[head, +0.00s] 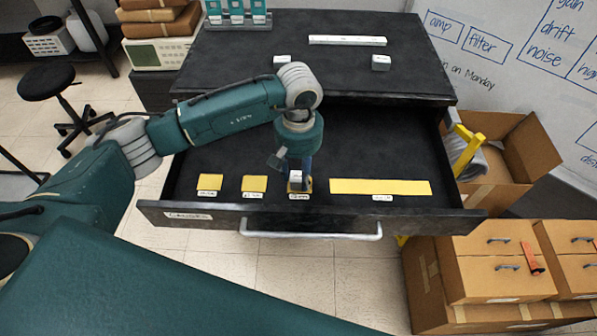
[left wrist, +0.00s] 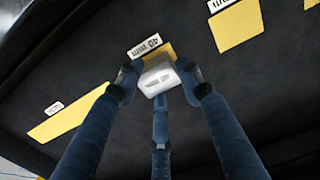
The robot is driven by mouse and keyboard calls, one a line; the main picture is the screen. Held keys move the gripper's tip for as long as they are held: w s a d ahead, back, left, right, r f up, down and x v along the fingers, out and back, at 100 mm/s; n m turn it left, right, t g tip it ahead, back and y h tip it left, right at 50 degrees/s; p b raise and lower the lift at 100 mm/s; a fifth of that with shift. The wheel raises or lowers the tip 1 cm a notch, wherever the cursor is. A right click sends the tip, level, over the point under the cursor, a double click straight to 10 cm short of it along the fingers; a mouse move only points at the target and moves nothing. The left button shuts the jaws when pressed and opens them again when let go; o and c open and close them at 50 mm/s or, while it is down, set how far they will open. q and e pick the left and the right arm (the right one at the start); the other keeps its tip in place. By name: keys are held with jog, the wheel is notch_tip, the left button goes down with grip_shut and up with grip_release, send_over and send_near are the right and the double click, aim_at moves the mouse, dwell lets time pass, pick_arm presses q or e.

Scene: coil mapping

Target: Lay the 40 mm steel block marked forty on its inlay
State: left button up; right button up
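My left gripper (head: 297,168) points down into the open drawer (head: 230,160). Its blue fingers are closed around the pale steel block (head: 296,177), which also shows between the fingertips in the left wrist view (left wrist: 158,79). The block is over a yellow inlay (head: 308,186), which shows partly behind it in the left wrist view (left wrist: 166,51). A white label reading 40 mm (left wrist: 145,46) lies beside this inlay. I cannot tell whether the block touches the inlay. My right gripper is not in view.
Other yellow inlays lie in the drawer: two small ones (head: 210,182) (head: 254,184) to the left and a long one (head: 380,187) to the right. A long steel bar (head: 347,40) and two small blocks (head: 282,60) (head: 381,63) stand on the cabinet top.

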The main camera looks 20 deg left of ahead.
aim_at(299, 176)
pick_arm(q)
jog(key=shift+o, duration=0.9)
jog(key=shift+r, duration=0.1)
jog(key=shift+r+p, duration=0.2)
jog(key=shift+p, duration=0.1)
notch_tip(299, 176, up, 12)
jog(key=b, duration=0.4)
jog(key=shift+f, duration=0.1)
